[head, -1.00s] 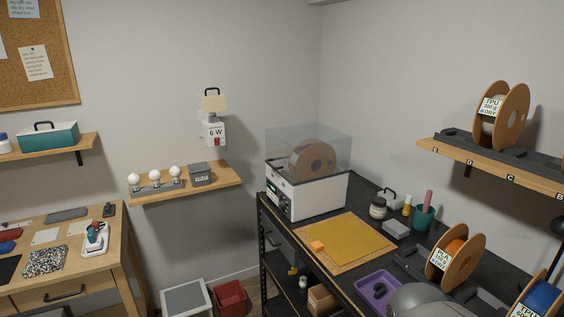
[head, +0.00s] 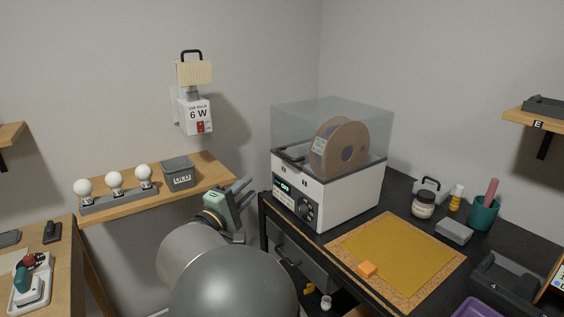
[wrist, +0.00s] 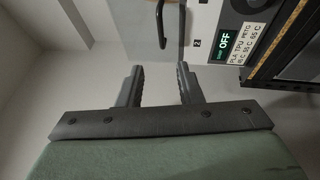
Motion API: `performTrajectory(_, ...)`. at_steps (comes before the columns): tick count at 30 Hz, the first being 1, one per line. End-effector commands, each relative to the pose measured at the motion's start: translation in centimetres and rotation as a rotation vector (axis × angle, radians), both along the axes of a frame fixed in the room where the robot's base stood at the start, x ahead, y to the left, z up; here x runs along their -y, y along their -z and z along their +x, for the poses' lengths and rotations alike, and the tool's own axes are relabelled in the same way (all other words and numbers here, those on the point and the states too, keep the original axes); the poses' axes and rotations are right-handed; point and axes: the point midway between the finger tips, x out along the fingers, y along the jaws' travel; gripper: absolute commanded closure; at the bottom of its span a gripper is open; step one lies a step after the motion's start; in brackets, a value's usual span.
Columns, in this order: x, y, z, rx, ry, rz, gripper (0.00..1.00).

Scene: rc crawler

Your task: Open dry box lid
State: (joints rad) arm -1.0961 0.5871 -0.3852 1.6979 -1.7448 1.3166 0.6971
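The dry box (head: 325,195) is a white box with a clear lid (head: 365,115) on the black bench at centre right in the head view. The lid is shut over a brown filament spool (head: 340,148). A control panel with a display reading OFF (wrist: 250,32) faces front, also in the wrist view. My gripper (head: 245,188) is in front and left of the box, apart from it. In the wrist view its two fingers (wrist: 158,85) are spread with nothing between them.
A wooden shelf (head: 215,172) with bulbs and a grey bin (head: 178,173) is close behind my gripper. A jar (head: 423,203) and a teal cup (head: 484,212) stand right of the box.

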Motion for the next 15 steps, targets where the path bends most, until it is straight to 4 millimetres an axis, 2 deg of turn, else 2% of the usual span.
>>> performTrajectory(15,5.4,-2.0,9.6,-0.004,0.007,-0.002,0.67)
